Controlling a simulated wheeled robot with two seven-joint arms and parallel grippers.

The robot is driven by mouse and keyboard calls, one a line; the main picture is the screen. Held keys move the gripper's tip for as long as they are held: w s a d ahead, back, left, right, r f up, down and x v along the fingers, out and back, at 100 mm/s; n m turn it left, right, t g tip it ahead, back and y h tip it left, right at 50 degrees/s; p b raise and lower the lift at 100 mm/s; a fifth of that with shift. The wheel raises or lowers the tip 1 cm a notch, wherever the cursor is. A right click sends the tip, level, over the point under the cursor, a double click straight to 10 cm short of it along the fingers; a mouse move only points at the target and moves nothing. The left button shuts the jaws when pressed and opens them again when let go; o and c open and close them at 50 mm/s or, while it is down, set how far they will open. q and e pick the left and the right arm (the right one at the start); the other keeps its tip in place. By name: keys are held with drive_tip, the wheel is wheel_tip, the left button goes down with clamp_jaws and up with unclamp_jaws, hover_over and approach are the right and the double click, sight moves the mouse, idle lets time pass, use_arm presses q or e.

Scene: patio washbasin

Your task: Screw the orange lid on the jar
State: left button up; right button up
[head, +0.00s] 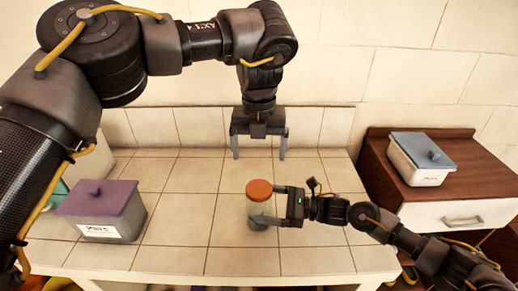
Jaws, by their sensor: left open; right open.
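The orange lid (259,189) sits at the top of the jar, which stands on the tiled counter; I cannot tell whether it is screwed tight. The jar (262,218) is a pale, see-through body under the lid. My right gripper (276,205) comes in from the right with its open fingers at the jar's sides, close to the lid; I cannot tell whether they touch. My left gripper (259,152) hangs above the counter behind the jar, pointing down, open and empty.
A grey box with a purple lid (100,199) stands at the left of the tiled counter (185,228). A white container with a grey-blue lid (424,151) stands on the brown cabinet (374,160) at right. A tiled wall closes off the back. The counter's middle left is clear.

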use_arm(q)
wheel_tip(320, 180, down, 4)
drive_tip(key=b, duration=0.3)
drive_tip(key=shift+r, duration=0.2)
use_arm(e)
drive_tip(key=d, duration=0.3)
drive_tip(key=s+d, duration=0.1)
drive_tip(key=d, duration=0.4)
drive_tip(key=shift+s+d+f, duration=0.15)
drive_tip(key=shift+d, duration=0.15)
drive_tip(key=shift+s+d, duration=0.1)
drive_tip(key=shift+d, duration=0.2)
